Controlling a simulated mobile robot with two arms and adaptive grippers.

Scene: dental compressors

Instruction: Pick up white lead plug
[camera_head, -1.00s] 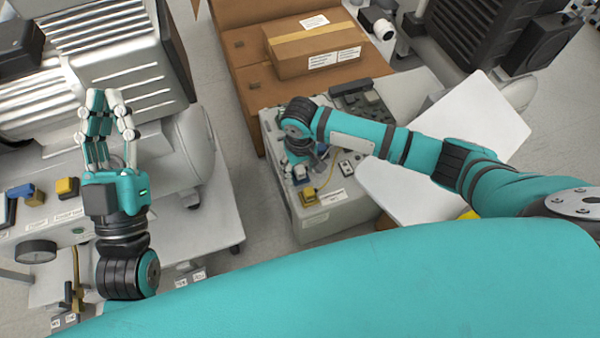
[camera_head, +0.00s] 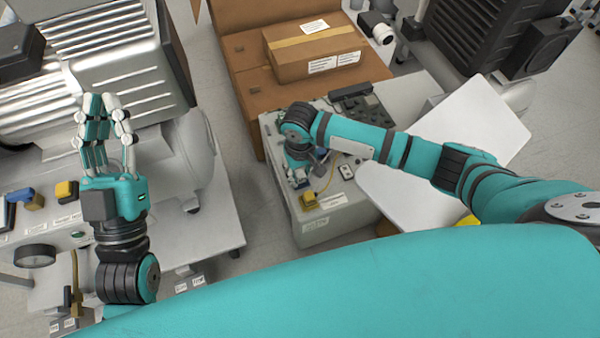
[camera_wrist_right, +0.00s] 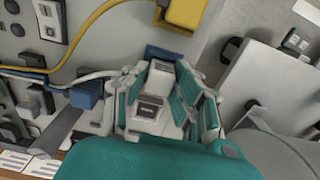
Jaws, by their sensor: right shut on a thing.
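My right gripper (camera_head: 298,178) is low over the grey-white panel unit in the middle of the head view, largely hidden by its own wrist. In the right wrist view, its fingers (camera_wrist_right: 166,90) are closed around a pale, boxy plug, the white lead plug (camera_wrist_right: 159,74). The white lead (camera_wrist_right: 108,73) runs from between the fingers to the left. Most of the plug is covered by the fingers, and I cannot tell whether it touches the panel. My left gripper (camera_head: 104,105) is open and empty in front of the ribbed compressor at the left.
A yellow plug (camera_wrist_right: 184,14) with a yellow lead and a blue plug (camera_wrist_right: 87,94) sit close to the right gripper. The panel unit (camera_head: 335,222) also carries a small switch (camera_head: 346,172). A cardboard box (camera_head: 315,52) stands behind; a white board (camera_head: 470,125) lies right.

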